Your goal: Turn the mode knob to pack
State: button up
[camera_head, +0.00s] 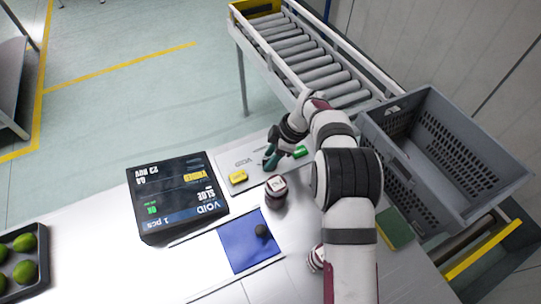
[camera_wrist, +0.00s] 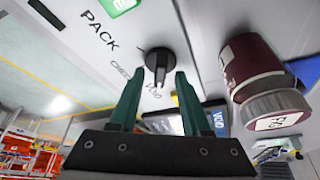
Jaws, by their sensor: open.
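The black mode knob (camera_wrist: 158,62) sits on a light panel (camera_wrist: 205,22) in the wrist view, with the words PACK, CHECK and VOID printed around it. Its narrow grip bar points down the picture, toward VOID and away from PACK. My gripper (camera_wrist: 157,78) is open, its two green fingers at either side of the knob's lower end; I cannot tell if they touch it. In the head view my gripper (camera_head: 272,158) is over the panel (camera_head: 232,158), and the knob is not distinguishable there.
A dark red jar (camera_head: 276,194) with a pale lid stands close to my gripper; it also shows in the wrist view (camera_wrist: 252,62). A black display (camera_head: 178,196) reads VOID.

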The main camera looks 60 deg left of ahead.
grip_shut()
jog(key=shift+m, duration=0.3)
jog(key=m+t+y, duration=0.1)
jog(key=m, duration=0.2)
jog(key=shift+m, duration=0.4)
jog(key=m+t, duration=0.1)
jog(key=m, duration=0.1)
jog(key=m+t+y, duration=0.1)
jog(key=m, duration=0.2)
jog(key=shift+s, duration=0.1)
jog(key=m+t, duration=0.1)
jog(key=m, duration=0.2)
jog(key=m+t, duration=0.1)
jog(key=m, duration=0.3)
jog(key=shift+s+m+t, duration=0.1)
jog(key=shift+m+t, duration=0.2)
jog(key=shift+t, duration=0.1)
jog(key=m+t+h, duration=0.1)
jog(key=m, duration=0.2)
jog(key=m+h, duration=0.1)
jog(key=m, duration=0.2)
jog(key=shift+m+t, duration=0.4)
